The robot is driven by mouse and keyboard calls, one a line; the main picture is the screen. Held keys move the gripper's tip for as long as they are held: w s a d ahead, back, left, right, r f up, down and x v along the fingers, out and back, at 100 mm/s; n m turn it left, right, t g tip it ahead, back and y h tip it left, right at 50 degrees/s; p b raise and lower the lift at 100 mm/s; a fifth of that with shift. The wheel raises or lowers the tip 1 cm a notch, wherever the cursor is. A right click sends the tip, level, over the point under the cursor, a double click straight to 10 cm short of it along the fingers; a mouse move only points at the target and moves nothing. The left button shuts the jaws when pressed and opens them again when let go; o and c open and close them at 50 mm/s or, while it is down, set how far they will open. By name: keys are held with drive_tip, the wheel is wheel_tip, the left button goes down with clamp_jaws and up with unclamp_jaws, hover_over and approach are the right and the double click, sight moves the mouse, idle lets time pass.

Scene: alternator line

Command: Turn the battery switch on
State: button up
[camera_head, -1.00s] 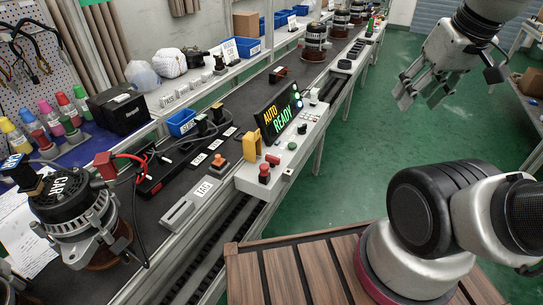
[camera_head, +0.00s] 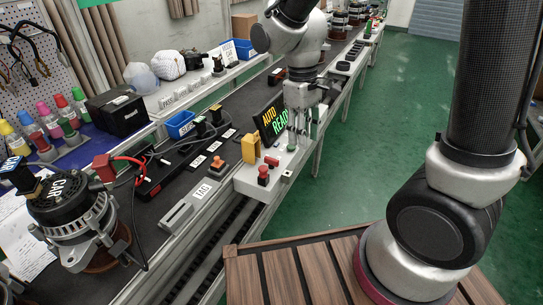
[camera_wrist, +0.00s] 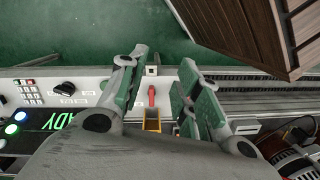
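The control box (camera_head: 240,183) stands on the line's front edge with a lit AUTO READY display (camera_head: 268,122). On it are a yellow bracket (camera_head: 250,148), a red lever-like part (camera_head: 271,161) and a red button (camera_head: 263,175). The wrist view shows the yellow bracket (camera_wrist: 152,126), the red part (camera_wrist: 152,97) and a black knob (camera_wrist: 65,88). No readable label marks which one is the battery switch. My gripper (camera_head: 305,128) is over the box's right part, fingers down. In the wrist view my gripper (camera_wrist: 163,60) is open and empty, the red part showing between its fingers.
An alternator (camera_head: 75,215) with cables stands at the left. A TAG block (camera_head: 208,193) and an orange button (camera_head: 218,162) lie left of the box. A blue bin (camera_head: 181,125) is behind. A wooden slatted top (camera_head: 290,275) is at the front; green floor is open at right.

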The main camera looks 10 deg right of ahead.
sight(271, 159)
drive_tip(key=w+a+f+n, duration=0.1)
drive_tip(key=w+a, duration=0.1)
drive_tip(key=w+a+f, duration=0.2)
drive_tip(key=w+a+f+n, duration=0.1)
drive_tip(key=w+a, duration=0.1)
drive_tip(key=shift+w+a+f+n+t, duration=0.15)
drive_tip(key=shift+a+f+n+t, duration=0.15)
drive_tip(key=shift+t, duration=0.1)
drive_tip(key=shift+w+a+y, duration=0.1)
drive_tip(key=shift+w+y, duration=0.1)
drive_tip(key=shift+y, duration=0.1)
drive_tip(key=shift+n, duration=0.3)
wheel_tip(271, 159, down, 8)
drive_tip(key=shift+r, duration=0.2)
clamp_jaws()
